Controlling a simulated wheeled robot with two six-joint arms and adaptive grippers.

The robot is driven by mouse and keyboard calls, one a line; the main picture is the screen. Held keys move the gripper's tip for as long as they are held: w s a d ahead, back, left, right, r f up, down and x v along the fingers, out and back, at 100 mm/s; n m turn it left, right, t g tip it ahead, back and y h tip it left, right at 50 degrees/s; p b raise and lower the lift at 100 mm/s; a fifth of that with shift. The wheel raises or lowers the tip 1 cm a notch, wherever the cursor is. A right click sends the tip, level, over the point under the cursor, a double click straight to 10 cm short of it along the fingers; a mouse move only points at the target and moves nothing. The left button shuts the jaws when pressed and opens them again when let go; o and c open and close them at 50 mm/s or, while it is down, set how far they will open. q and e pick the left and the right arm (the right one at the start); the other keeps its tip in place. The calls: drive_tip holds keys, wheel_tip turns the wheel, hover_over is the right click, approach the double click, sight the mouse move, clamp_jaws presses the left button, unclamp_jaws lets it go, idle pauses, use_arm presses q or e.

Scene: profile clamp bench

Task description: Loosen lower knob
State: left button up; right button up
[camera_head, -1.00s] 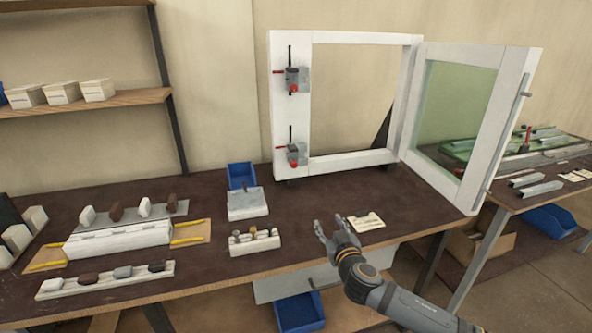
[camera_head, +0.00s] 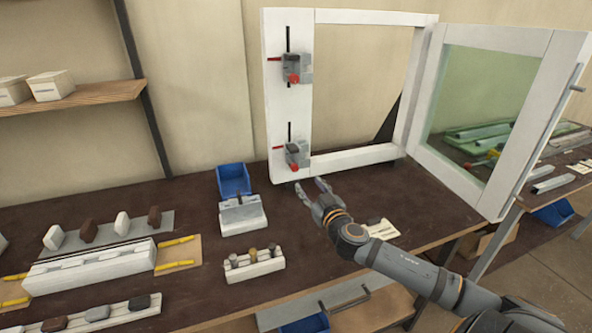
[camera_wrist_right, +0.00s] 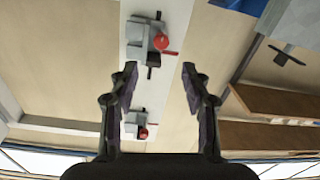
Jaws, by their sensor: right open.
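The lower clamp (camera_head: 295,155) is a grey block on the left post of the white frame, with a red round knob (camera_head: 292,149) and a red lever to its left. In the right wrist view, which looks upside down, this clamp sits at the top with its red knob (camera_wrist_right: 161,42) facing me. My right gripper (camera_head: 311,185) is open and empty, just below and to the right of the lower clamp in the head view. Its fingers are apart in the wrist view (camera_wrist_right: 159,68), not around the knob. My left gripper is not in view.
An upper clamp (camera_head: 294,68) of the same kind is higher on the post. A glazed door (camera_head: 490,105) stands open at the right. A blue bin (camera_head: 233,179), a grey-white block (camera_head: 243,216) and a small rack (camera_head: 254,265) are on the bench to the left.

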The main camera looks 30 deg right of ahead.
sight(296, 169)
drive_tip(key=p+x, duration=0.2)
drive_tip(key=x, duration=0.7)
drive_tip(key=shift+a+r, duration=0.1)
drive_tip(key=shift+w, duration=0.3)
drive_tip(key=shift+w+f, duration=0.15)
drive_tip(key=shift+f, duration=0.05)
drive_tip(key=shift+c, duration=0.6)
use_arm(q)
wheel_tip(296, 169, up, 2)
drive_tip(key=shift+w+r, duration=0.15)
use_arm(e)
clamp_jaws()
